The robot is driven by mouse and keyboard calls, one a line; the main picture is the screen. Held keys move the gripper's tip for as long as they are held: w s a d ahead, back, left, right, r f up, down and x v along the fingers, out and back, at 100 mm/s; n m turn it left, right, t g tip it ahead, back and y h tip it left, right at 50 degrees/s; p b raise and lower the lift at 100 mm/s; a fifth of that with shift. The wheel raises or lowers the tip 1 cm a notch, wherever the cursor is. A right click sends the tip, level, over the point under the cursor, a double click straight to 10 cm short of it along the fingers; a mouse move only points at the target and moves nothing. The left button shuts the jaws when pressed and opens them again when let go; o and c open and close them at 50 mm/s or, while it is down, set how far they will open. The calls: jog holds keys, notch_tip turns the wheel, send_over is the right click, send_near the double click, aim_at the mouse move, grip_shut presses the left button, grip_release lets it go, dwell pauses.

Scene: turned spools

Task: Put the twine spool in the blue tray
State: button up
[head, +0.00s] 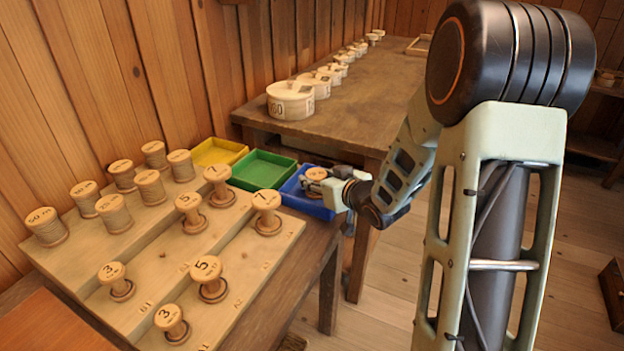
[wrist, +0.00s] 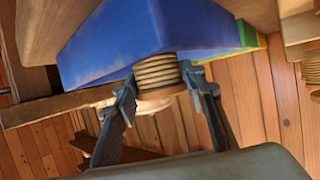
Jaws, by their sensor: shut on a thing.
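The twine spool (wrist: 157,73) has coils of pale cord and a wooden end disc. My gripper (head: 322,182) is shut on it, with one finger on each side in the wrist view (wrist: 160,80). In the head view the spool's pale top (head: 316,173) shows over the blue tray (head: 293,196), at the tray's right part. In the wrist view the wall of the blue tray (wrist: 105,45) hides the spool's other end. I cannot tell whether the spool touches the tray floor.
A green tray (head: 262,169) and a yellow tray (head: 218,152) stand left of the blue one. A stepped wooden board (head: 150,262) holds several numbered spools in front. A long table (head: 370,95) with round boxes stands behind, close to my gripper.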

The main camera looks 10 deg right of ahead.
jog(key=shift+s+r, duration=0.1)
jog(key=shift+f, duration=0.25)
jog(key=o, duration=1.2)
jog(key=shift+r, duration=0.2)
jog(key=shift+s+d+r, duration=0.1)
jog(key=shift+r, duration=0.05)
jog(key=p+v, duration=0.2)
jog(key=v, duration=0.9)
jog(key=shift+s+r+p, duration=0.1)
jog(key=shift+s+p, duration=0.2)
jog(key=shift+s, duration=0.1)
